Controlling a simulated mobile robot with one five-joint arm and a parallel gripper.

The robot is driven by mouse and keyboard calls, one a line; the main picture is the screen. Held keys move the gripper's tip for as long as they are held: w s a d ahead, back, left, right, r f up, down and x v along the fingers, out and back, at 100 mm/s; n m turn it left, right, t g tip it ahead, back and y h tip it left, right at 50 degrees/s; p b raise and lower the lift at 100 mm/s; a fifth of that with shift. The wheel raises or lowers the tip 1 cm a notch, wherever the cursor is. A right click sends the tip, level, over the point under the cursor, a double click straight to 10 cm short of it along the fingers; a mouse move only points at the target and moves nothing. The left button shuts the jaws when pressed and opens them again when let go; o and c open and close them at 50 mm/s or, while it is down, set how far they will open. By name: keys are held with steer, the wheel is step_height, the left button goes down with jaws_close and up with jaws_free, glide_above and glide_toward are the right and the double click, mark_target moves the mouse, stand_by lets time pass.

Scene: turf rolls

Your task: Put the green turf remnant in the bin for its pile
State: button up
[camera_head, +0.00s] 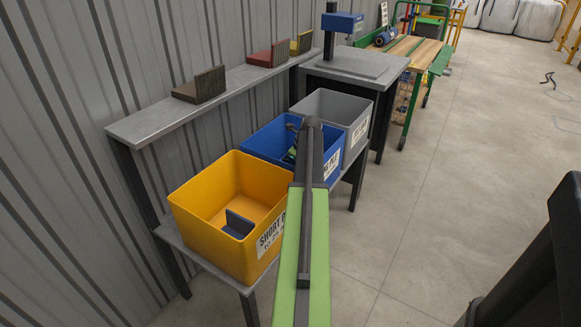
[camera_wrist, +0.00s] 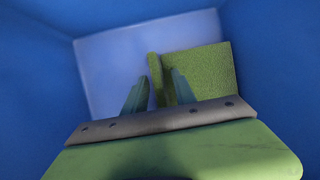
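The green turf remnant (camera_wrist: 210,72) is an L-shaped piece with a flat part and an upright flange. In the wrist view it lies inside the blue bin (camera_wrist: 40,90), towards the right over the pale bin floor. My gripper (camera_wrist: 158,76) has its two fingers apart, one on each side of the flange, with a narrow gap seeming to show beside it. In the head view my gripper (camera_head: 293,150) reaches down into the blue bin (camera_head: 262,143); the arm hides much of this, and the bin's label is partly covered.
A yellow bin (camera_head: 205,190) labelled "SHORT" holds a dark L-shaped piece (camera_head: 238,224). A grey bin (camera_head: 340,104) stands beyond the blue one. A wall shelf (camera_head: 150,122) carries brown (camera_head: 200,86), red (camera_head: 270,55) and yellow (camera_head: 301,43) L-shaped pieces.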

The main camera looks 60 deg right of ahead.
steer(key=p+v, duration=1.1)
steer(key=v, duration=0.1)
steer(key=shift+r, duration=0.15)
